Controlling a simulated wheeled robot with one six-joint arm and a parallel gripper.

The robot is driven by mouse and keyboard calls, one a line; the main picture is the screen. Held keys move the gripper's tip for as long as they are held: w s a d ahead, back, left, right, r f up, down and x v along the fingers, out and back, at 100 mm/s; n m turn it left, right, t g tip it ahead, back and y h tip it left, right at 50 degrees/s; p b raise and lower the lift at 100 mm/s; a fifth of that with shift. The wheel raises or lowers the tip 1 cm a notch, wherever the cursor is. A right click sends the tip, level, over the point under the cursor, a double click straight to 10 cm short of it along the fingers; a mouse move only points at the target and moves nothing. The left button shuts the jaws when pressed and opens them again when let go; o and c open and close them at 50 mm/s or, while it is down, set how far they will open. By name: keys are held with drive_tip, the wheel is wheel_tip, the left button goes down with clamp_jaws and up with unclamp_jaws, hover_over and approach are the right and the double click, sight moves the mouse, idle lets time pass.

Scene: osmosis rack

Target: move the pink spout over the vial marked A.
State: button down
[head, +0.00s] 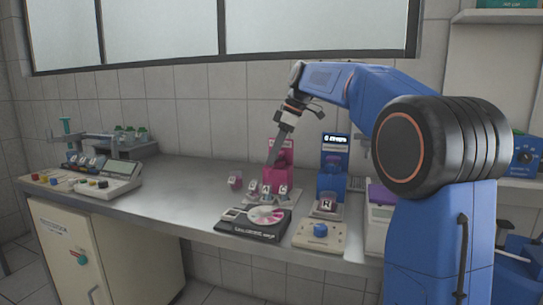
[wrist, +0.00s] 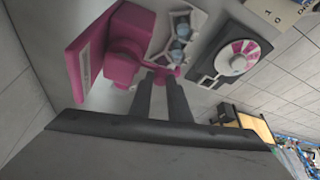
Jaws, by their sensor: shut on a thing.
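A pink dispenser (head: 281,152) stands on the bench; it also fills the upper left of the wrist view (wrist: 124,42). Its pink spout (wrist: 165,72) shows between my fingertips. My gripper (head: 272,162) reaches down in front of the dispenser and is shut on the spout, as the wrist view (wrist: 162,80) shows. Small lettered vials stand in a holder (head: 268,198) at the dispenser's foot; the middle letter looks like A (head: 266,188) and the right one like C (head: 283,190). Two vials (wrist: 181,29) show beside the spout in the wrist view. I cannot tell which vial is under the spout.
A dark unit with a pink-and-white dial (head: 265,214) lies in front of the vials. A blue dispenser (head: 333,165) and a beige box with a blue knob (head: 320,232) stand to the right. A small pink jar (head: 235,180) stands left.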

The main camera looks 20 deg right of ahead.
idle(0.4)
drive_tip(key=c, duration=1.9)
unclamp_jaws()
drive_tip(key=shift+c, duration=0.2)
drive_tip(key=shift+r, duration=0.1)
drive_tip(key=v, duration=1.7)
drive_tip(key=shift+d, duration=0.25)
drive_tip(key=shift+s, duration=0.1)
